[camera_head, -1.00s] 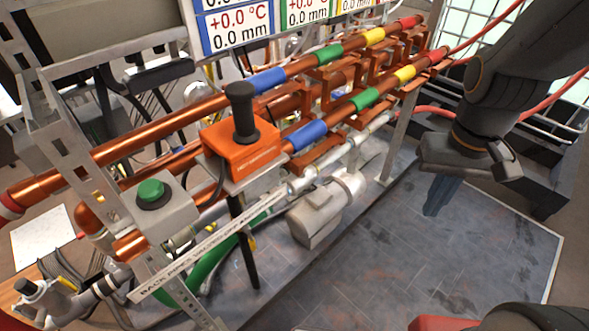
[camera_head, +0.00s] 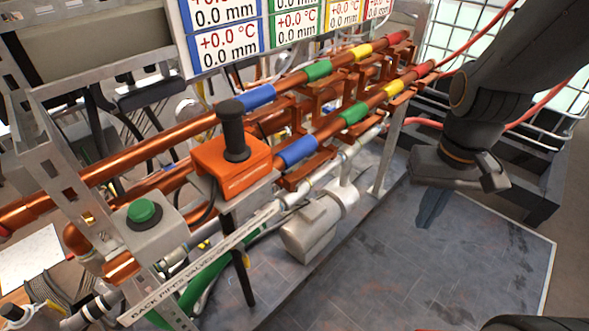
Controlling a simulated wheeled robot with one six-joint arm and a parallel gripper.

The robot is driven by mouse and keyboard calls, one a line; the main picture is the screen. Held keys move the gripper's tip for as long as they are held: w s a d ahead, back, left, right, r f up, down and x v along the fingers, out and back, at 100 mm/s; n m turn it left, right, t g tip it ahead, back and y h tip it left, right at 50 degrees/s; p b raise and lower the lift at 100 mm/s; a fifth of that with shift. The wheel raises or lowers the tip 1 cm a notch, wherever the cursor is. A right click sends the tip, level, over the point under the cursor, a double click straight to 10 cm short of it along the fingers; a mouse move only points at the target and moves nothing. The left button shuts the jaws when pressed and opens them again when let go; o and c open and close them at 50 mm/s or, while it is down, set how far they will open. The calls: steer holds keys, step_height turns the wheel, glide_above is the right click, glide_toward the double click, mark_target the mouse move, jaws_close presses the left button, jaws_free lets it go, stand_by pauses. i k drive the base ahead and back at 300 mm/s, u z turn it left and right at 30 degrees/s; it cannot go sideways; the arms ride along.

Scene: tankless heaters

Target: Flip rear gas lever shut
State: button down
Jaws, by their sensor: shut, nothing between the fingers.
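My gripper (camera_head: 432,207) hangs at the right, fingers pointing down and shut, with nothing between them. It is above the grey floor, apart from the pipe rack. I cannot make out a rear gas lever for certain. A white label strip (camera_head: 200,262) reading "BACK PIPES VALVE" and more unreadable text runs along the rack's lower front. An orange box with a black joystick-like handle (camera_head: 234,130) sits on the rack. A grey box with a green button (camera_head: 144,212) is left of it.
Copper pipes (camera_head: 180,133) with blue, green, yellow and red bands cross the rack. Readout panels (camera_head: 225,40) stand behind. A grey cylindrical unit (camera_head: 312,228) and green hose (camera_head: 208,282) lie low. Black crates (camera_head: 530,180) are right. Floor (camera_head: 400,265) between is clear.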

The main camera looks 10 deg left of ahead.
mark_target(239, 245)
steer(key=u, duration=2.55)
steer(key=k, duration=0.6)
steer(key=z, duration=0.75)
